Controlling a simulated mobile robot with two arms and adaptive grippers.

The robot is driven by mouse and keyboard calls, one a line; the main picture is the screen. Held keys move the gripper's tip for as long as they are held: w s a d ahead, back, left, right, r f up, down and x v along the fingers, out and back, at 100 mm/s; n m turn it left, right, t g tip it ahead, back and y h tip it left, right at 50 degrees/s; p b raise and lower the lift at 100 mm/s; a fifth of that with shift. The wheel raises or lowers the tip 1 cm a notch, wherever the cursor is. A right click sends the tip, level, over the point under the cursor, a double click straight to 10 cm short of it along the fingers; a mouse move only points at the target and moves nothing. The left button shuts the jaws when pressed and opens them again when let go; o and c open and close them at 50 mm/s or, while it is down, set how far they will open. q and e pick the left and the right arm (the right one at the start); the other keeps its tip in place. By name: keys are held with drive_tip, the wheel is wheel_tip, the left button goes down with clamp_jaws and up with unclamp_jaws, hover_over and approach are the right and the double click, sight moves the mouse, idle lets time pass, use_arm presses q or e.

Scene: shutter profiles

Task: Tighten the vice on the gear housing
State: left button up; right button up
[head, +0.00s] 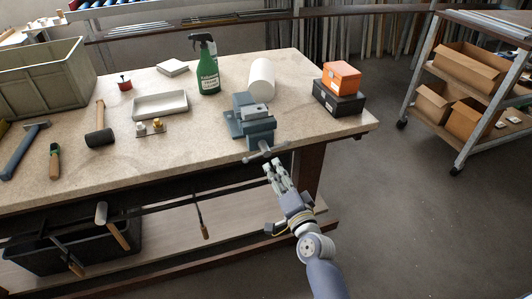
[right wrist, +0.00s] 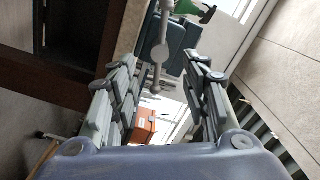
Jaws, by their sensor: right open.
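The blue-grey vice (head: 262,128) is mounted at the front edge of the workbench. A lighter grey block, apparently the gear housing (head: 254,111), sits at its jaws; I cannot tell how tightly it is held. The vice's handle bar (head: 264,151) sticks out in front of the bench edge. My right gripper (head: 273,165) is open just in front of and below the handle. In the right wrist view the handle (right wrist: 158,52) appears between the spread fingers of the gripper (right wrist: 158,78), with no clear contact. My left gripper is not in view.
An orange box (head: 341,77) rests on a black box (head: 338,100) right of the vice.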

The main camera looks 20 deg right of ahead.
sight(269, 157)
drive_tip(key=w, duration=1)
drive_tip(key=shift+w+a, duration=0.15)
drive_tip(key=shift+w, duration=0.1)
clamp_jaws()
